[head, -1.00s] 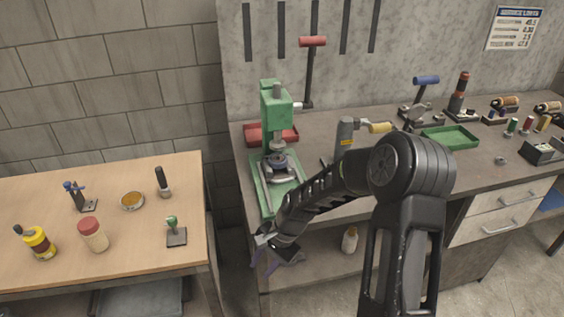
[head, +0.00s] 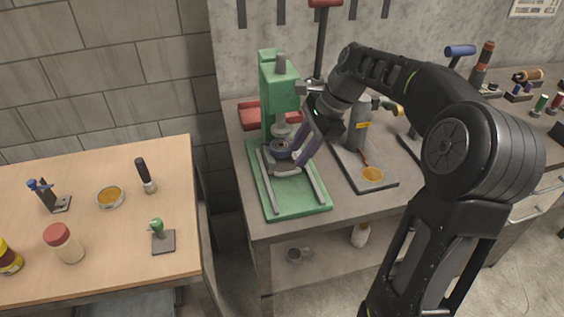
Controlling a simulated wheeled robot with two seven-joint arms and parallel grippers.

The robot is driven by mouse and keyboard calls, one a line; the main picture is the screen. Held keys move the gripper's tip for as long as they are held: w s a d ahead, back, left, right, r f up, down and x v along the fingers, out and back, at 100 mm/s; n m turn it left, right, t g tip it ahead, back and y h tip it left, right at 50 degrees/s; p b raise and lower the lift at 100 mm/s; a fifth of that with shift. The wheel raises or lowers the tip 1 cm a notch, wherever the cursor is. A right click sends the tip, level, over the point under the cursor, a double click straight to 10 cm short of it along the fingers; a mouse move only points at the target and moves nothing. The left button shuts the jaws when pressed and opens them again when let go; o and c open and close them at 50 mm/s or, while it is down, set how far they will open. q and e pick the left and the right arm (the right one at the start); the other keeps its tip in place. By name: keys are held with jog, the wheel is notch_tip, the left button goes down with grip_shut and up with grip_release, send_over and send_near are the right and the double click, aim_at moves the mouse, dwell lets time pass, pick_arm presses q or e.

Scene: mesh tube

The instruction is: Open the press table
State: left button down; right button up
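The green press (head: 279,90) stands on the grey workbench at the centre. Its green base plate (head: 285,205) carries two grey rails. The grey press table (head: 284,169) sits at the back of the rails, under the press head, with a round part (head: 281,149) on it. The red-topped lever (head: 322,50) stands upright on the press's right. My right gripper (head: 300,158) reaches in from the right, its purple fingers beside or against the right side of the press table. Whether they grip anything is unclear. My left gripper is out of view.
The wooden table (head: 110,225) at left holds jars and tools. The front part of the rails is clear.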

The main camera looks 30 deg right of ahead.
aim_at(284, 173)
jog(key=shift+x, duration=3.55)
jog(key=shift+w, duration=0.15)
jog(key=shift+c, duration=0.3)
jog(key=shift+r, duration=0.1)
grip_shut()
